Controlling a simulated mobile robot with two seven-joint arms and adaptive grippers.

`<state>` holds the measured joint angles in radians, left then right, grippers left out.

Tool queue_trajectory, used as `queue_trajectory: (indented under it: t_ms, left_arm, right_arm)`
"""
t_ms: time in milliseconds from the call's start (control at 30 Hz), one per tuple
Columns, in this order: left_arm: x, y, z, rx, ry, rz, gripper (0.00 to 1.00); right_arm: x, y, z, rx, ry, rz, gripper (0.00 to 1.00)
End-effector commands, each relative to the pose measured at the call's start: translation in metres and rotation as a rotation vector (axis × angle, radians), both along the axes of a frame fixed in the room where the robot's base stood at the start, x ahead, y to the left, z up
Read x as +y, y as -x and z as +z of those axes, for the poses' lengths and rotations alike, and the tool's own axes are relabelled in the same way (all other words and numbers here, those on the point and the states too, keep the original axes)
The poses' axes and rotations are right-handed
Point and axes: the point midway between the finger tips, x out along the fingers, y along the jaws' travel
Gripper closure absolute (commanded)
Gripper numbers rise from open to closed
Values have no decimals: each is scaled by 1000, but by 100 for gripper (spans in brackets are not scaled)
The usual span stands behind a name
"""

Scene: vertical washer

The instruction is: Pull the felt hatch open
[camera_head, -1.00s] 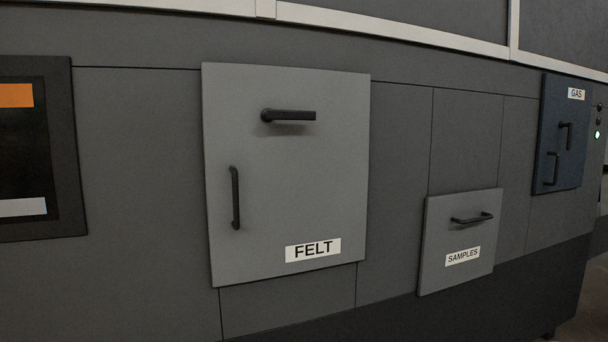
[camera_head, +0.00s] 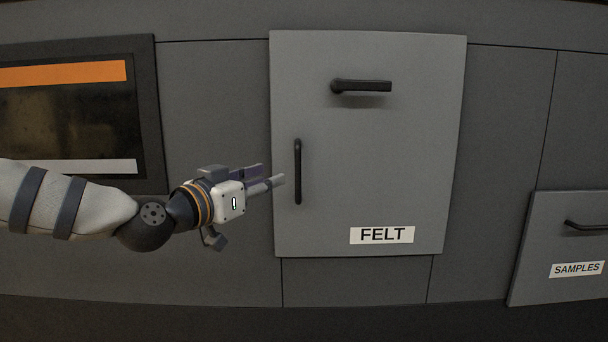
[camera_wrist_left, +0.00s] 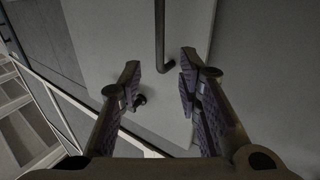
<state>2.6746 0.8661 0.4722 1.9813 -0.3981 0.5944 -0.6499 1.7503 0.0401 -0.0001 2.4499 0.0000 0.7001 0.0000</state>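The felt hatch (camera_head: 400,150) is a light grey panel labelled FELT in the head view. It looks closed, flush with the machine front. A black vertical pull handle (camera_head: 298,171) is on its left side and a black horizontal lever handle (camera_head: 361,86) is near its top. My left gripper (camera_head: 272,176) is just left of the vertical handle, fingers pointing right towards it. In the left wrist view its two fingers (camera_wrist_left: 160,72) are apart with nothing held. A dark bar handle (camera_wrist_left: 160,35) shows beyond and between the fingertips. My right gripper is not in view.
A dark window panel (camera_head: 70,118) with an orange strip is at the left, behind my left arm. A lower SAMPLES hatch (camera_head: 545,240) with a bar handle is at the right. The panel surface between the two hatches is bare.

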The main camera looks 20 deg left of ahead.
Motion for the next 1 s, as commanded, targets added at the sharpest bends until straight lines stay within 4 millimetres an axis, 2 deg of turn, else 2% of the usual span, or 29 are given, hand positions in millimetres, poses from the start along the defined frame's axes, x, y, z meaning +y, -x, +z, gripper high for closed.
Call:
queue_trajectory:
  t_ms: [33,100,300,400,600,833,967,1000]
  left_arm:
    - [-3,-10,-12,16,-2,0,69]
    - [-8,-27,-16,21,-3,0,69]
    - [-24,-76,-18,23,-1,0,69]
    - [-30,-94,-15,21,1,-1,69]
    - [-35,-110,-10,16,2,0,69]
    - [-36,-110,-7,13,2,-1,69]
    - [-36,-109,-7,13,2,-1,98]
    - [-36,-109,-7,13,2,-1,100]
  right_arm:
    - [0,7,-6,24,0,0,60]
    - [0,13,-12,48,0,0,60]
    - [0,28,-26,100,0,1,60]
    - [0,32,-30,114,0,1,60]
    - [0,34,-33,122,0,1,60]
    - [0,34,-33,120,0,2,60]
    - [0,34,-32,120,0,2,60]
    - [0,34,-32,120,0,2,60]
